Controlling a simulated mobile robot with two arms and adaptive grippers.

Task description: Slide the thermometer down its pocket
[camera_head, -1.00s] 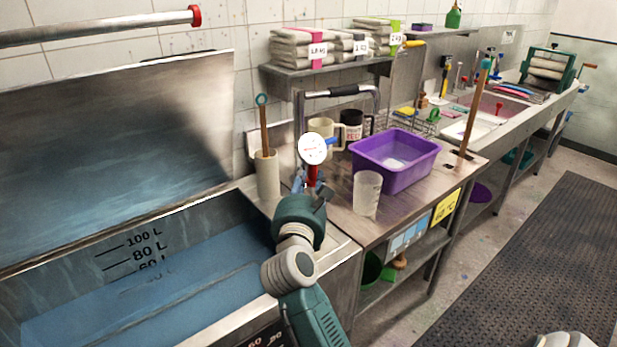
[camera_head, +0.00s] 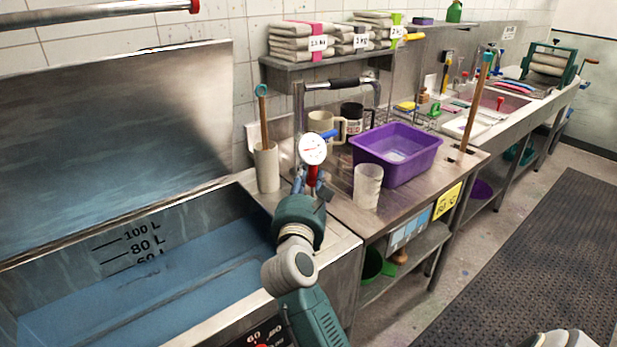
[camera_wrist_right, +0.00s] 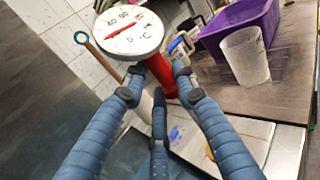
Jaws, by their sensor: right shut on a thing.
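The thermometer has a round white dial (camera_head: 312,148) with a red needle and a red part below it. My right gripper (camera_head: 312,182) is shut on the red part and holds the thermometer up, dial on top, near the vat's right end. In the right wrist view the fingers close around the red part (camera_wrist_right: 160,78) just under the dial (camera_wrist_right: 128,32). The stem below is hidden by the fingers. A grey tube (camera_head: 267,170) stands left of the gripper, apart from it, with a wooden stick in it; I cannot tell whether it is the pocket.
The open vat (camera_head: 220,292) of blue liquid lies at the left. A clear beaker (camera_head: 367,188) and a purple tub (camera_head: 405,175) stand on the steel bench right of the gripper. A mug (camera_head: 319,124) stands behind the dial. Folded cloths fill the shelf above.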

